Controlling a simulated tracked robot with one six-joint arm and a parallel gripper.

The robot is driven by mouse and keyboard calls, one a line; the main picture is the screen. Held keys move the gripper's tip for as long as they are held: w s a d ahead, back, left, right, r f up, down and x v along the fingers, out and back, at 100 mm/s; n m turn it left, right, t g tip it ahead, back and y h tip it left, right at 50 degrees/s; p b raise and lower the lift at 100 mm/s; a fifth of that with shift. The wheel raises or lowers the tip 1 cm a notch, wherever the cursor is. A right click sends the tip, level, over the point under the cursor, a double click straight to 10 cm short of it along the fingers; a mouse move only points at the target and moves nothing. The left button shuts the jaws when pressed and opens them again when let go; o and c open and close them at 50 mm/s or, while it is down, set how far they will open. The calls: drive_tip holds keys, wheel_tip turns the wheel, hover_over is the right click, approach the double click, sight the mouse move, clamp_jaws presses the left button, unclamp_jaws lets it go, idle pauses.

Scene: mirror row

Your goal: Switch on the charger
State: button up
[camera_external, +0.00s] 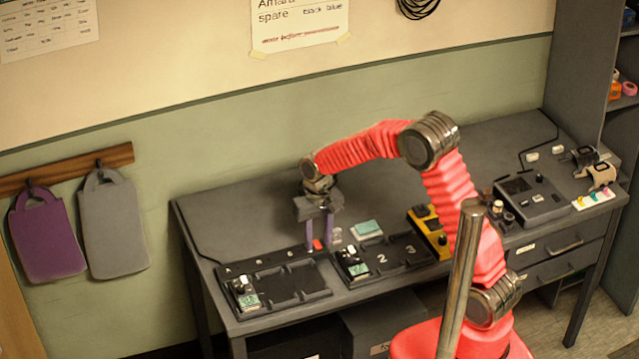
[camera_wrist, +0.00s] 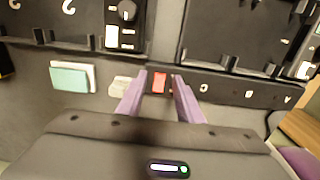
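My gripper (camera_external: 319,247) points down at the back edge of the left black charger tray (camera_external: 262,276), its two purple fingers apart. A red rocker switch (camera_external: 317,244) sits at the right end of the tray's lettered back strip. In the wrist view the red switch (camera_wrist: 160,82) shows between the fingertips (camera_wrist: 160,84). Whether a finger touches it, I cannot tell. The lettered strip (camera_wrist: 230,90) runs right from the switch, with small white letters. The tray carries a device with a lit greenish display (camera_external: 248,300) at its left end. Whether the switch is on or off cannot be read.
A second black tray marked 2 and 3 (camera_external: 400,262) lies to the right, with a teal-topped block (camera_external: 367,229) behind it. A small pale block (camera_wrist: 119,86) is close beside the left finger. A yellow device (camera_external: 427,230) and a grey console (camera_external: 530,197) stand further right.

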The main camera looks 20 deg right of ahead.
sight(316, 242)
clamp_jaws()
drive_tip(key=shift+w+g, duration=0.15)
drive_tip(key=shift+g, duration=0.45)
idle(0.3)
unclamp_jaws()
drive_tip(key=shift+r, duration=0.1)
drive_tip(key=r, duration=0.4)
drive_tip(key=w+r, duration=0.1)
drive_tip(key=r, duration=0.8)
drive_tip(key=shift+w+r, duration=0.2)
drive_tip(key=shift+r, duration=0.05)
